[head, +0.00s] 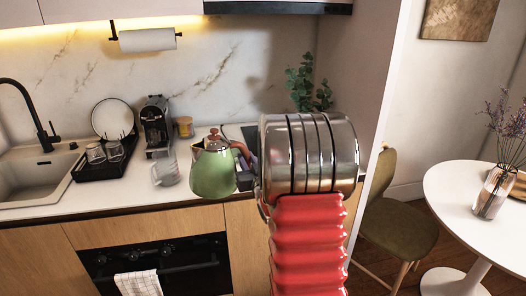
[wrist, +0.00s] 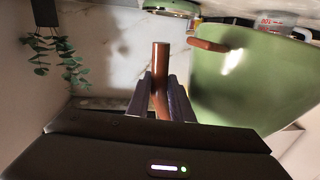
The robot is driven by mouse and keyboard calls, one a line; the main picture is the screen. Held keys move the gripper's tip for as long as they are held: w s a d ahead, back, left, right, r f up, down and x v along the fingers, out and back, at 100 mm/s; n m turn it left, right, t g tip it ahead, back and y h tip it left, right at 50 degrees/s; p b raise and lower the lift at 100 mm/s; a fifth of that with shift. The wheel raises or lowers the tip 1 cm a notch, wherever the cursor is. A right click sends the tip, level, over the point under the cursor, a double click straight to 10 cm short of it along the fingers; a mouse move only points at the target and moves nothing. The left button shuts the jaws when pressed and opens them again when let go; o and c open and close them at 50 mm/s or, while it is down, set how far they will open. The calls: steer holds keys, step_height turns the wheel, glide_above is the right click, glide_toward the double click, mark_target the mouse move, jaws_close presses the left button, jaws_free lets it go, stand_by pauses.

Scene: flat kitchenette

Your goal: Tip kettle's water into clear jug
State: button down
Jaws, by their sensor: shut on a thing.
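The green kettle (head: 212,174) with a brown lid knob hangs in front of the counter edge in the head view, about upright. In the wrist view its green body (wrist: 255,75) fills the right side. My gripper (wrist: 160,95) is shut on the kettle's brown handle; in the head view my gripper (head: 243,160) is partly hidden behind my arm. The clear jug (head: 166,171) stands on the counter just left of the kettle, apart from it. Part of the jug, with red markings (wrist: 272,20), shows at the top right of the wrist view. The water inside the kettle is hidden.
A black dish rack (head: 100,165) with glasses and a plate stands beside the sink (head: 35,180). A coffee machine (head: 155,125) and a yellow-brown jar (head: 184,127) stand behind the jug. A plant (head: 305,85) is at the back right. A round table (head: 450,190) is at the right.

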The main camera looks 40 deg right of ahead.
mark_target(193, 186)
steer(key=w+a+f+y, duration=0.1)
steer(key=a, duration=0.5)
steer(key=w+a+f+n, duration=0.1)
steer(key=a+f, duration=0.1)
steer(key=a, duration=0.4)
steer(key=w+a+f+t+y, duration=0.1)
steer(key=a+f, duration=0.1)
steer(key=a, duration=0.5)
steer(key=shift+w+f+n+y, duration=0.2)
steer(key=shift+n+y, duration=0.1)
steer(key=shift+n, duration=0.1)
steer(key=a+f+n+y, duration=0.3)
steer(key=a+y, duration=0.1)
steer(key=a, duration=1.5)
steer(key=shift+s+a+f+y, duration=0.15)
steer(key=shift+s+a+y, duration=0.1)
steer(key=shift+s+y, duration=0.15)
steer(key=shift+d, duration=0.15)
